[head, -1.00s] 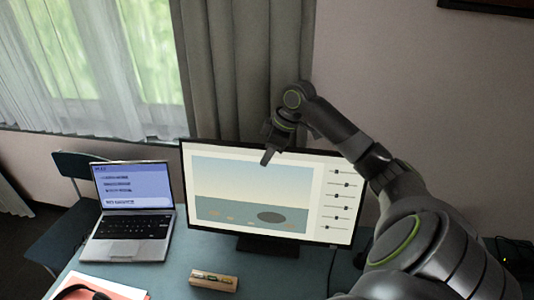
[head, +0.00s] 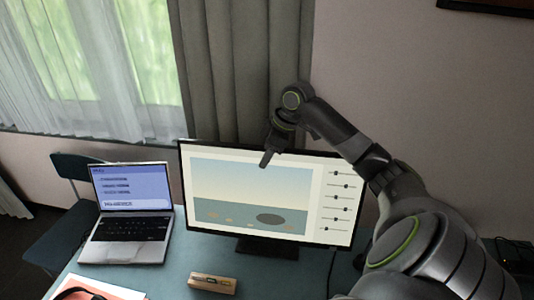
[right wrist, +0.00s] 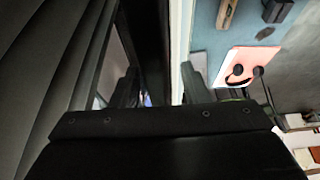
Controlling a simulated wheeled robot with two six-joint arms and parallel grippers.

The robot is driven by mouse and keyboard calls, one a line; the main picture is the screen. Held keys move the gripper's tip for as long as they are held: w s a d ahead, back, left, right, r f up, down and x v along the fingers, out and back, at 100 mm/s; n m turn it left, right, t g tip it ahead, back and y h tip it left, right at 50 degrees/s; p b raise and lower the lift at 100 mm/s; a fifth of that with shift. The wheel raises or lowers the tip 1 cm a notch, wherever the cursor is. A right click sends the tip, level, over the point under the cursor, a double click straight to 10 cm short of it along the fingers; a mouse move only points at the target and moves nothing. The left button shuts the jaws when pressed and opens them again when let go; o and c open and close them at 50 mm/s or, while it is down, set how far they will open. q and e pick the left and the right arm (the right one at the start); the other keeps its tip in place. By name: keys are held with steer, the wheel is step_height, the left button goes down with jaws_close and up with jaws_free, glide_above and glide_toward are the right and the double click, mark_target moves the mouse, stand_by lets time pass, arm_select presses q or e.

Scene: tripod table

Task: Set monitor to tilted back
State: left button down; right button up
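The monitor (head: 252,180) stands on the desk on a dark foot, its lit screen facing me. I cannot tell its exact tilt. My right gripper (head: 265,158) reaches down at the middle of the monitor's top edge, one finger showing in front of the screen. In the right wrist view, the two fingers of my right gripper (right wrist: 160,88) are apart, and the monitor's top edge (right wrist: 152,40) runs between them. Contact between fingers and panel cannot be made out clearly. My left gripper is not in view.
An open laptop (head: 128,225) stands left of the monitor. A small wooden block (head: 213,284) lies in front, and a headset on a reddish folder (head: 115,290) sits at the front left. A curtain (head: 245,70) and wall are behind. A cable hangs right of the foot.

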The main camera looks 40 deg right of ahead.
steer(key=shift+d, duration=0.1)
steer(key=shift+d+r, duration=0.1)
steer(key=shift+r, duration=0.2)
steer(key=b+v, duration=0.3)
steer(key=v, duration=1.3)
steer(key=shift+s+r+b, duration=0.35)
steer(key=shift+b, duration=0.05)
steer(key=shift+f, duration=0.1)
